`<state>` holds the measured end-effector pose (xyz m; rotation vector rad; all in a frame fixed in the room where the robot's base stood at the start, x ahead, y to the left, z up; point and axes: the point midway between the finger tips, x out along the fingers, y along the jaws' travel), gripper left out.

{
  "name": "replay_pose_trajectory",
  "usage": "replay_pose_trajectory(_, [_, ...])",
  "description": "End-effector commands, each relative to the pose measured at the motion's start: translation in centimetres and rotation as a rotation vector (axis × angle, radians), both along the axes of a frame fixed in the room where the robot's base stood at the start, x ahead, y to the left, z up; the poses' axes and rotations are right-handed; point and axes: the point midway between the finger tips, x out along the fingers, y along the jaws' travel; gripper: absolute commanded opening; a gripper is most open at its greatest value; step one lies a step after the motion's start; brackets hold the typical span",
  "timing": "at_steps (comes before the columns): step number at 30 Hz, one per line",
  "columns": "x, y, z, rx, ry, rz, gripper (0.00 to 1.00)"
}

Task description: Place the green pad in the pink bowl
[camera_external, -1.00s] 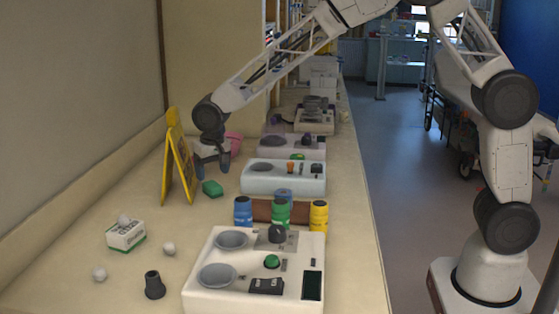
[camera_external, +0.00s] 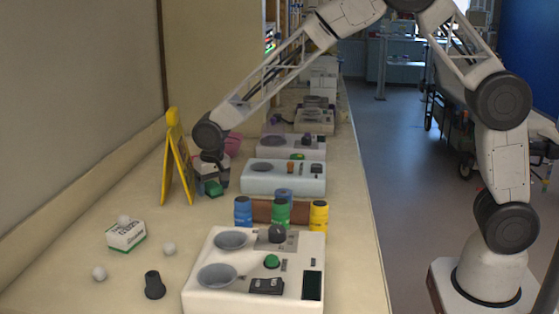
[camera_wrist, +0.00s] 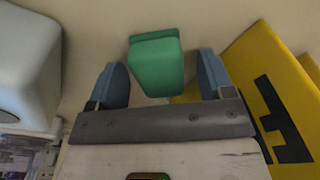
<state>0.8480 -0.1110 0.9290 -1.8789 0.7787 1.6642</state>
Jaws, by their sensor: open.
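The green pad (camera_external: 213,188) is a small green block on the counter, just right of the yellow sign. In the wrist view the green pad (camera_wrist: 156,64) lies between the two blue-grey fingers, with a gap on each side. My gripper (camera_external: 211,181) is open around the pad, pointing down; in the wrist view my gripper (camera_wrist: 162,85) shows both fingers apart. The pink bowl (camera_external: 233,143) stands behind my gripper, partly hidden by my wrist.
A yellow folding sign (camera_external: 176,165) stands close left of my gripper. A pale blue-white console (camera_external: 284,178) is close on the right. Blue, green and yellow bottles (camera_external: 280,213) and a white console (camera_external: 255,270) are nearer the camera.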

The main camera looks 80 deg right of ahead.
Motion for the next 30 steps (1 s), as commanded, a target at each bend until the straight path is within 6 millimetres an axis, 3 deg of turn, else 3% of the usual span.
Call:
replay_pose_trajectory(9, [-0.01, 0.01, 0.00, 0.000, 0.000, 0.000, 0.73])
replay_pose_trajectory(20, [0.00, 0.00, 0.01, 0.000, 0.000, 0.000, 0.18])
replay_pose_trajectory(30, [0.01, 0.01, 0.41, 0.000, 0.000, 0.000, 0.18])
